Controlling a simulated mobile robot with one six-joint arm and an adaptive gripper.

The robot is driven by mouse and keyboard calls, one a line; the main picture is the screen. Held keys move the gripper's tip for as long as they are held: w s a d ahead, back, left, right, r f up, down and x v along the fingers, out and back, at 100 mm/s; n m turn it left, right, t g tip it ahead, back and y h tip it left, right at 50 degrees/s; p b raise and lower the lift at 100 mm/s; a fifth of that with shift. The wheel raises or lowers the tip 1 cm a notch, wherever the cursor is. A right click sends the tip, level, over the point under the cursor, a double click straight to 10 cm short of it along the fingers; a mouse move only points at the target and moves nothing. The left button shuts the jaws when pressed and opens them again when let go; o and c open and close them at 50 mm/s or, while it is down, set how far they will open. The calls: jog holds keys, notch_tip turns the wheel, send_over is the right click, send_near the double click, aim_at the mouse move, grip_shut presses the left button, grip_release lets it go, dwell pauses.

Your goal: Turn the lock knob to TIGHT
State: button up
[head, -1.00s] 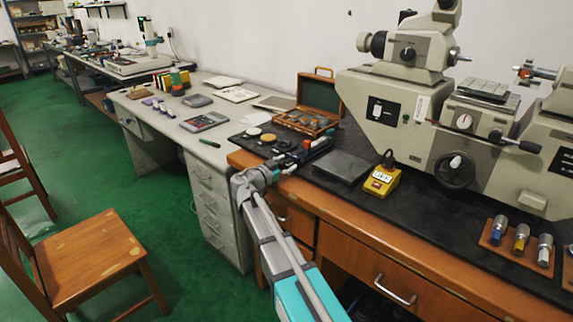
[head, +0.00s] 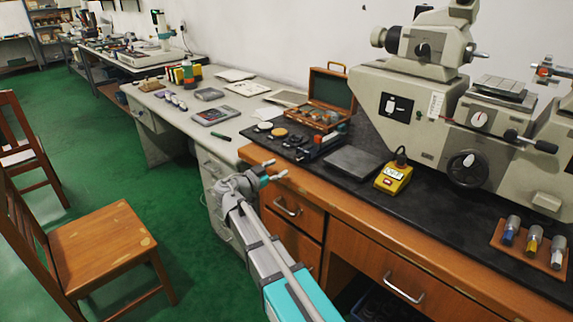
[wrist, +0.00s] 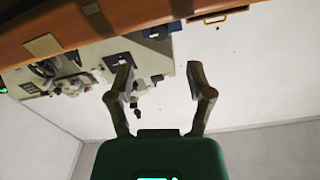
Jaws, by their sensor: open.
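The grey-beige measuring machine (head: 425,105) stands on the black-topped bench at the right. It carries a large round black knob with a pale lever (head: 468,163) and a small white dial with a red mark (head: 479,119). I cannot read any TIGHT label or tell which one is the lock knob. My gripper (head: 275,174) is open and empty in front of the bench's left corner, well left of the machine. The wrist view shows the two spread fingers of my gripper (wrist: 159,78) with nothing between them. The machine (wrist: 80,78) appears inverted there, far behind the fingers.
An open wooden case (head: 331,88) stands behind. A rack of cylinders (head: 532,245) is at right. A wooden chair (head: 103,240) stands left.

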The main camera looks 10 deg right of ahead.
jog(key=shift+v, duration=1.35)
